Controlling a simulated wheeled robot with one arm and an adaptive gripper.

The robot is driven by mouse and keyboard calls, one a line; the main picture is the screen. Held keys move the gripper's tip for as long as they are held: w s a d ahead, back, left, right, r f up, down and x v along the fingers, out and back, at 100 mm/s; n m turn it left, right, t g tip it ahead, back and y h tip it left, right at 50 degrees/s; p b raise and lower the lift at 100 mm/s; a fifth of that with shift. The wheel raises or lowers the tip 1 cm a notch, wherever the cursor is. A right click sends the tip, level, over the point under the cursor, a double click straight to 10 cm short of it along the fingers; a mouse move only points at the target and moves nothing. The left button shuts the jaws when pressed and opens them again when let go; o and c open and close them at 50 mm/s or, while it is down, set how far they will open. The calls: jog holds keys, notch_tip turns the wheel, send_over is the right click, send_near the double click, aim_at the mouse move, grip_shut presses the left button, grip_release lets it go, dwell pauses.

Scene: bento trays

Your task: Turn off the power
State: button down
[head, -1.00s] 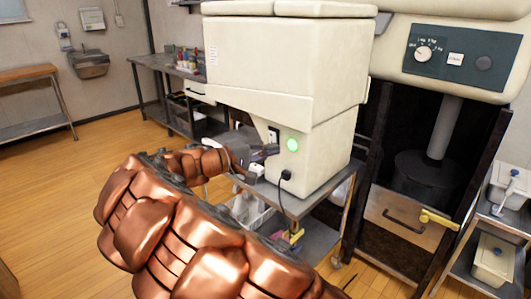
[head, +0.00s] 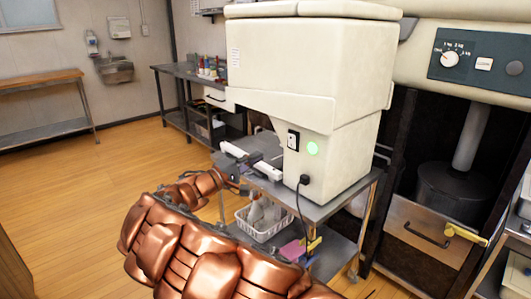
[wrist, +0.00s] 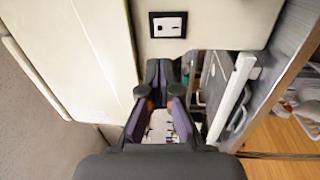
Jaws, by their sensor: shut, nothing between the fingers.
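The cream machine (head: 300,70) stands on a metal cart. On its lower body is a small black plate with a white switch (head: 293,139). A round green lamp (head: 312,148) beside the plate is lit. In the wrist view the black-framed switch (wrist: 168,24) is at the top centre, beyond the fingertips. My gripper (wrist: 165,70) is shut and empty, with its fingertips below the switch plate in that picture. In the head view my gripper (head: 250,161) is left of the machine's lower body, apart from the switch.
A black plug and cord (head: 304,180) hang on the machine's front. A white handle (wrist: 235,95) lies right of my gripper in the wrist view. The cart's lower shelf holds a white basket (head: 262,222). Another machine with a dial (head: 450,59) stands right. Open floor lies left.

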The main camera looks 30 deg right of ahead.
aim_at(291, 138)
jog(key=x, duration=1.3)
jog(key=shift+f, duration=0.1)
